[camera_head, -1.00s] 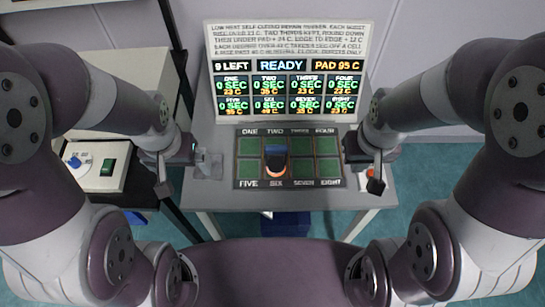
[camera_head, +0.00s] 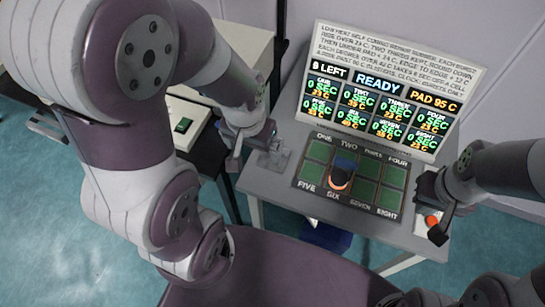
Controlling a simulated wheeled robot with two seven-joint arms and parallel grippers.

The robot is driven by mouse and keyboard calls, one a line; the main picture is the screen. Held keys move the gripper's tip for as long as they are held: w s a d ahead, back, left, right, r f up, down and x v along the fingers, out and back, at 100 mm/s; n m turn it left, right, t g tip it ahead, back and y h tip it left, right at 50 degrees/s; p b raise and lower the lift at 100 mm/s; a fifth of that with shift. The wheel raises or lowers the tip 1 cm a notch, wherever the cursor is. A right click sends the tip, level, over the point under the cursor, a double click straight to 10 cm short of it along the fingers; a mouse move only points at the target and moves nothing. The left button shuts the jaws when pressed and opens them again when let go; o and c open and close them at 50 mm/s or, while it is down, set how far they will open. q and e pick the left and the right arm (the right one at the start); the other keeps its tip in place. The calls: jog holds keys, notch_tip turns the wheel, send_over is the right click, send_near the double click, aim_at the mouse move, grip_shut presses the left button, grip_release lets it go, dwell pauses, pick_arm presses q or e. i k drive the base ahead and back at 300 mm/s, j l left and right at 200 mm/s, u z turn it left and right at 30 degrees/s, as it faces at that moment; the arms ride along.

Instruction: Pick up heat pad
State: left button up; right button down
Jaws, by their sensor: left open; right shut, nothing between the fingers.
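The likely heat pad (camera_head: 342,172) is a small block with a dark blue top and an orange end. It stands on the dark panel (camera_head: 317,187) of green squares, over the TWO and SIX column. My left gripper (camera_head: 248,148) is open and empty, left of the panel and apart from the pad. My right gripper (camera_head: 436,212) is shut and empty at the right end of the table, also apart from the pad.
A clear-grey holder (camera_head: 275,160) stands on the grey table (camera_head: 262,183) beside my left gripper. A red-orange button (camera_head: 432,221) is by my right gripper. A sign screen (camera_head: 397,50) reading READY and PAD 95 C rises behind. A white box (camera_head: 183,125) with a green switch is left.

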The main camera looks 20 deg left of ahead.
aim_at(338, 178)
jog(key=j+z, duration=0.15)
jog(key=j, duration=1.8)
